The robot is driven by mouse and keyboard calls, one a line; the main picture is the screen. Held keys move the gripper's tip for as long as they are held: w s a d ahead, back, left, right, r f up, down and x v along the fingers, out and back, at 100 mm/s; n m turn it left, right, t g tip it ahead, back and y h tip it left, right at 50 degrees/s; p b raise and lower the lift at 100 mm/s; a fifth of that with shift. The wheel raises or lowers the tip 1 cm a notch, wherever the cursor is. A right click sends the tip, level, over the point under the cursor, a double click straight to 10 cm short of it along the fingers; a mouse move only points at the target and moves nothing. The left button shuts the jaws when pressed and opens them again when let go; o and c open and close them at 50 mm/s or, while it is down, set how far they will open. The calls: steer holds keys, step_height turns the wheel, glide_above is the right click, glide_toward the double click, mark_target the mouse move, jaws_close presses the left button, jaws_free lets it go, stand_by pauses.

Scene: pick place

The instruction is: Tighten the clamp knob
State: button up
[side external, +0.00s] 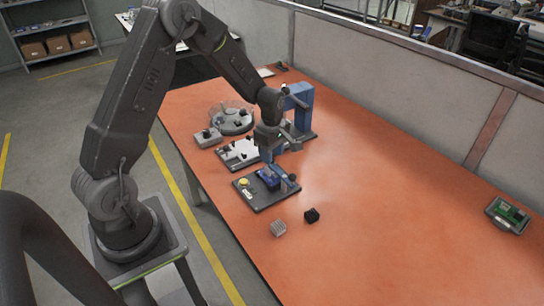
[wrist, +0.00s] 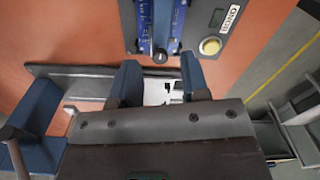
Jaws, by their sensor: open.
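A dark base plate (side external: 268,199) carries a blue clamp block (side external: 268,178), a yellow button (side external: 243,182) and a black knob (side external: 292,178) at its right side. My gripper (side external: 268,162) points down at the block's far side. In the wrist view its two blue fingers (wrist: 160,74) are apart with nothing between them, the small knob just beyond their tips. Contact cannot be told.
Behind stand a white-topped fixture (side external: 238,153), a blue upright frame (side external: 301,98), a round tray (side external: 232,118) and a grey box (side external: 207,137). A grey block (side external: 278,228) and black block (side external: 311,215) lie in front. The orange table (side external: 400,210) is clear to the right up to a green board tray (side external: 508,214).

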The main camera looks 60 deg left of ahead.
steer(key=shift+f, duration=0.8)
steer(key=shift+c, duration=0.2)
jaws_close()
